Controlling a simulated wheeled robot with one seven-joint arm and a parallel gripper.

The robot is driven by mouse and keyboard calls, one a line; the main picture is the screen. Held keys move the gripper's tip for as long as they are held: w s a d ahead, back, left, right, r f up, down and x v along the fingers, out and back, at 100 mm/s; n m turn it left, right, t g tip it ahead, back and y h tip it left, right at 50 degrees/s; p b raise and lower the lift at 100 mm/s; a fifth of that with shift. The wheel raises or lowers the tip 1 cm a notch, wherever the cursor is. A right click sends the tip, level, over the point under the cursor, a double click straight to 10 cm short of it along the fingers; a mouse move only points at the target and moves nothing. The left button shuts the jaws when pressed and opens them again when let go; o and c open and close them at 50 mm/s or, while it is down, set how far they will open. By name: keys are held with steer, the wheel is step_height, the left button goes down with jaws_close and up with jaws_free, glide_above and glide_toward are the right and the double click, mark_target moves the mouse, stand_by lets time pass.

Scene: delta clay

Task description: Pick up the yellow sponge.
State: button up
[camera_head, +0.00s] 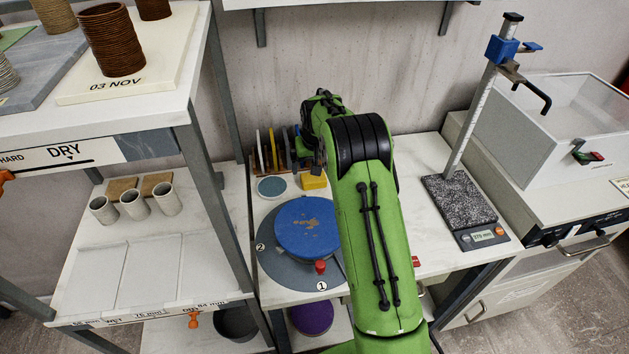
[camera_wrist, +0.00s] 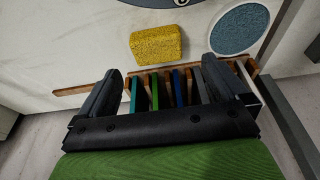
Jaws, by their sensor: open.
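The yellow sponge (camera_head: 314,182) lies on the white worktop behind the blue disc, partly hidden by my green arm in the head view. In the wrist view the sponge (camera_wrist: 156,44) shows whole, a rough yellow block lying flat. My gripper (camera_wrist: 160,68) is open and empty, its two dark fingers spread wide apart. In the wrist picture the sponge lies just beyond the fingertips, between their lines, and I see no contact. In the head view the gripper is mostly hidden by the arm.
A rack of coloured upright plates (camera_wrist: 166,88) stands close by the fingers. A round blue-grey pad (camera_wrist: 240,27) lies beside the sponge. A blue disc (camera_head: 308,228) sits on a grey turntable in front. A height gauge (camera_head: 478,110) stands at right, a shelf with cups at left.

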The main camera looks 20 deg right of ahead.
mark_target(314, 177)
steer(key=x, duration=0.7)
steer(key=shift+d+f, duration=0.2)
steer(key=shift+f, duration=0.15)
steer(key=shift+r, duration=0.1)
steer(key=shift+c, duration=0.6)
steer(key=c, duration=0.7)
